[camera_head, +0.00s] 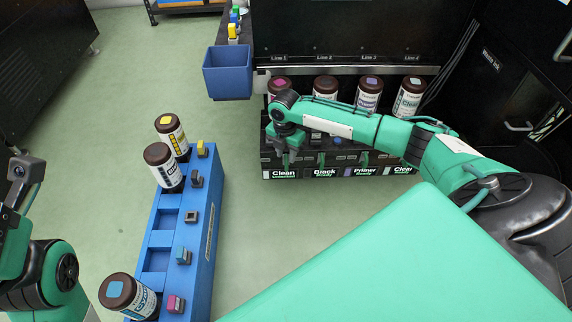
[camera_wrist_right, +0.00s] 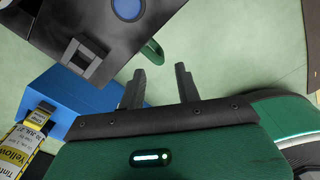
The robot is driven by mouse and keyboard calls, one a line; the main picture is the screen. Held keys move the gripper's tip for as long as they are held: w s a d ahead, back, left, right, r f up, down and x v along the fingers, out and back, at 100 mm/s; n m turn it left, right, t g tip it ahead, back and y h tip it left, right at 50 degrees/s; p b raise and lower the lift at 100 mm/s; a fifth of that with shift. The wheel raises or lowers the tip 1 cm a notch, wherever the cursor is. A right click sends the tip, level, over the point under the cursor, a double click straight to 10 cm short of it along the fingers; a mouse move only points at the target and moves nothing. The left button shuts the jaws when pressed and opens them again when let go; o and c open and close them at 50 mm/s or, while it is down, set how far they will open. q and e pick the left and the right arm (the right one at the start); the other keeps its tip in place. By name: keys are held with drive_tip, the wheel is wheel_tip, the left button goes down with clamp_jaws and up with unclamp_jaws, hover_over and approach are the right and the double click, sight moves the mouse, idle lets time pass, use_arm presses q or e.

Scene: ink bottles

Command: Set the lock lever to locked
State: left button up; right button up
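A green bar-like piece (camera_wrist_right: 152,50), possibly the lock lever, shows at the edge of a dark panel (camera_wrist_right: 60,20) in the right wrist view. I cannot tell its setting. My right gripper (camera_wrist_right: 161,86) is open and empty, its two dark fingers apart just short of that piece; I cannot tell whether they touch. In the head view my right gripper (camera_head: 284,158) hangs in front of the left end of the black ink station (camera_head: 335,150), above the "Clean" label (camera_head: 284,174). The arm hides part of the station. My left arm shows at the left edge, its fingers not visible.
Several dark-capped bottles, one with a magenta top (camera_head: 280,84), stand along the station's back. A blue rack (camera_head: 200,250) with bottles and small coloured blocks stands at left. A blue bin (camera_head: 227,74) is at the station's left. Green floor between rack and station is clear.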

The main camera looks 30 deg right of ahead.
sight(286, 162)
wheel_tip(286, 162, down, 6)
drive_tip(key=b, duration=0.2)
drive_tip(key=shift+f+b, duration=0.1)
drive_tip(key=shift+b, duration=0.25)
clamp_jaws()
